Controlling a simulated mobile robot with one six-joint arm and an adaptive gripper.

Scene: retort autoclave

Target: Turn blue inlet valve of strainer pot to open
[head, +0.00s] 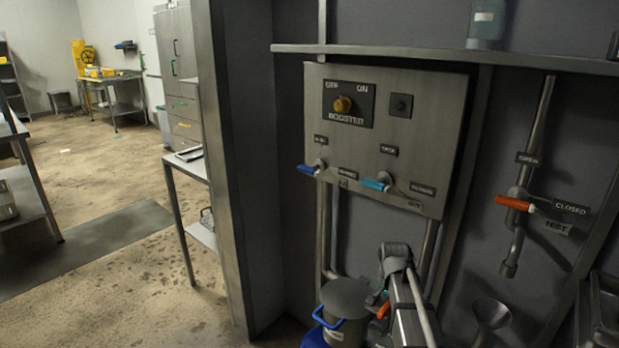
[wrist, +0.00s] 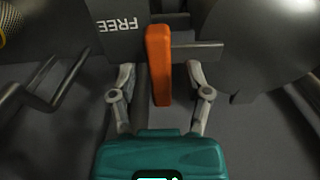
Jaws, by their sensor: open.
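A grey pot (head: 345,298) with a curved blue handle (head: 328,317) stands low in the head view, left of my arm. I cannot tell whether this handle is the inlet valve. A dark blue lever (head: 308,170) and a light blue lever (head: 376,185) are on the wall panel; their small labels are hard to read. In the wrist view my gripper (wrist: 160,78) is open, with one finger on each side of an orange lever (wrist: 159,65). Gaps show between the fingers and the lever. An orange part (head: 384,310) shows beside my arm in the head view.
A red-orange test lever (head: 515,203) is on a pipe at right. A FREE label (wrist: 120,24) appears upside down in the wrist view. A steel post (head: 222,170) stands left; open floor lies beyond.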

